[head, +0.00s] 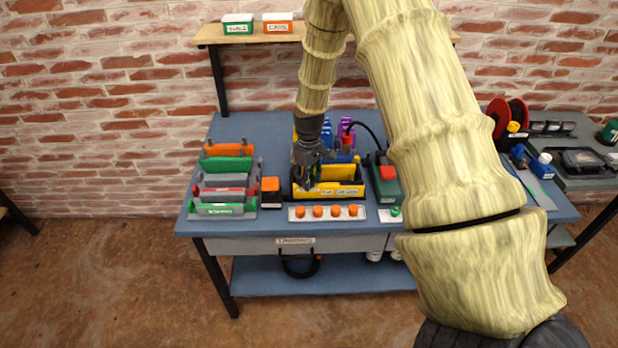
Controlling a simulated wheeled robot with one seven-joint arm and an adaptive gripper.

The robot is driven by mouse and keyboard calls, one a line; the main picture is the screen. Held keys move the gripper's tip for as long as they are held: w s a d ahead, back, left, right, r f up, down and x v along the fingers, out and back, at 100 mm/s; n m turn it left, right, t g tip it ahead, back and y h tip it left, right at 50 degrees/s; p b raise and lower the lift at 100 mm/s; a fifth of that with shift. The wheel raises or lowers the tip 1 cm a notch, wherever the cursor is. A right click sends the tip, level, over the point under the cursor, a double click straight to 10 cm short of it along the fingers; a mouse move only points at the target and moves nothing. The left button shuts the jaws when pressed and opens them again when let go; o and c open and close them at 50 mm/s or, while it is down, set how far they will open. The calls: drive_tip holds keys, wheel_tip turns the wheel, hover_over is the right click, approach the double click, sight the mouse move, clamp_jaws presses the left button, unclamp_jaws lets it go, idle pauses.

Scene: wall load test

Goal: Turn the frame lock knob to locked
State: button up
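My gripper (307,174) is dark grey and points down over the black and yellow tray (345,190) at the middle of the blue workbench. Its fingers are small and overlap the dark tray behind them, so I cannot tell whether they are open or shut, or touching anything. Which part is the frame lock knob is not clear at this size. A white strip with several orange knobs (317,211) lies along the bench's front edge, just in front of the tray. A clamp-like frame (224,190) in grey, green, orange and red stands left of the tray.
A small orange-topped black block (271,190) sits between frame and tray. A green box with a red button (386,178) stands right of the tray. My arm hides much of the bench's right half. Two labelled boxes (238,23) stand on the shelf (215,36) above.

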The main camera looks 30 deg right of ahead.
idle(0.3)
drive_tip(key=m, duration=0.4)
drive_tip(key=shift+m, duration=0.4)
drive_tip(key=m, duration=0.4)
drive_tip(key=shift+m, duration=0.3)
drive_tip(key=m, duration=0.4)
drive_tip(key=shift+d+m+p, duration=0.1)
drive_tip(key=shift+m+p, duration=0.25)
drive_tip(key=shift+m, duration=1.85)
drive_tip(key=o, duration=1)
drive_tip(key=shift+o, duration=0.2)
drive_tip(key=shift+r, duration=0.1)
